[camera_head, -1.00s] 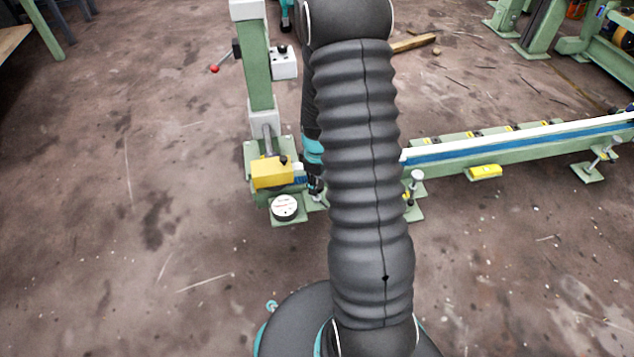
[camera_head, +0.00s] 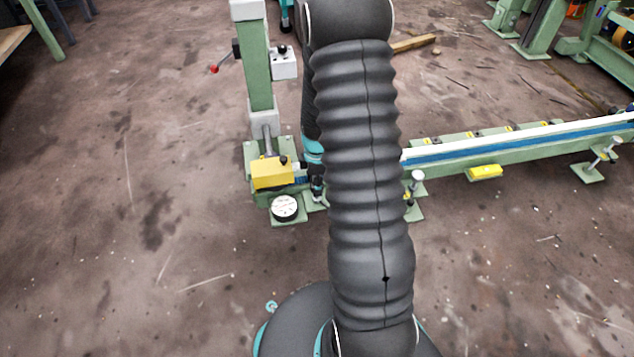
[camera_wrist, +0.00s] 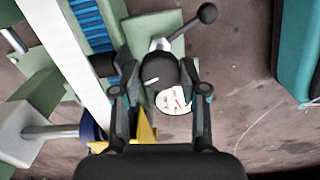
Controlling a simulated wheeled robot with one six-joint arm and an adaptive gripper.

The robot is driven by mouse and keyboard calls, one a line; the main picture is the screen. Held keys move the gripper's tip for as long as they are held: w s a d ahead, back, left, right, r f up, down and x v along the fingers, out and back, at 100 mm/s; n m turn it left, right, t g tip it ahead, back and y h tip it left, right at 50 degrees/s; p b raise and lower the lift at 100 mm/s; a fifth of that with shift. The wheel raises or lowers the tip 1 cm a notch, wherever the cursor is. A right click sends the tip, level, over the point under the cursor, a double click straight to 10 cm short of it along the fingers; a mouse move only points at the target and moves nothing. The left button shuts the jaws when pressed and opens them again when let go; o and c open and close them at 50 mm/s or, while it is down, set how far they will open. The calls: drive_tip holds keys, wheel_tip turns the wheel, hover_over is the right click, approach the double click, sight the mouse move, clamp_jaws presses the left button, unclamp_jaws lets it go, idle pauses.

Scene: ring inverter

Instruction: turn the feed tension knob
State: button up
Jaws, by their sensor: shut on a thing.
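The feed tension knob (camera_wrist: 165,72) is round and black with a white mark line in the wrist view. My gripper (camera_wrist: 157,76) has one finger on each side of the knob and is shut on it. A white dial gauge (camera_wrist: 174,99) with a red needle shows just below the knob, partly covered by it. In the head view, my gripper (camera_head: 317,188) is small and dark, right of the yellow block (camera_head: 271,173) and beside the dial gauge (camera_head: 284,207). The knob cannot be made out there.
A green post (camera_head: 258,70) with a red-tipped lever (camera_head: 214,69) stands behind the yellow block. A long green rail with a blue strip (camera_head: 520,146) runs right. A ball-ended lever (camera_wrist: 207,14) stands near the knob. The floor at left is clear.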

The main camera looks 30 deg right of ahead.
idle(0.3)
drive_tip(key=o, duration=1.1)
drive_tip(key=shift+d, duration=0.15)
drive_tip(key=shift+o, duration=0.2)
drive_tip(key=shift+r, duration=0.15)
wheel_tip(320, 180, up, 12)
